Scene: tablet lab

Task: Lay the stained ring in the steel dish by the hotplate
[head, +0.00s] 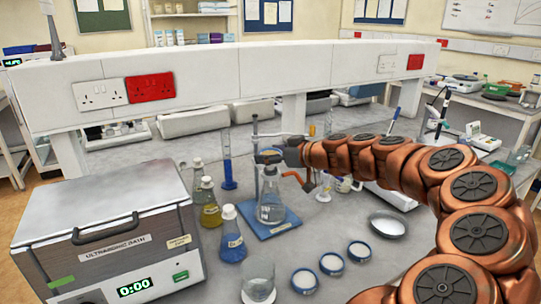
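My gripper (280,154) is at the end of the copper arm, over the bench beside the upright stand rod and above the conical flask. Its fingers are small and partly hidden, so I cannot tell whether they are open or hold anything. A round, shiny steel dish (387,224) rests on the bench, below and right of the gripper. A white flat device (391,196), possibly the hotplate, lies just behind the dish, partly covered by my arm. I cannot make out the stained ring.
A conical flask (270,205) stands over the blue stand base (285,227). Several bottles, a blue-footed cylinder (228,165) and a beaker (258,283) stand nearby. Three round blue-rimmed dishes (332,263) lie in front. The ultrasonic bath (110,240) fills the left. A raised socket panel (200,85) runs behind.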

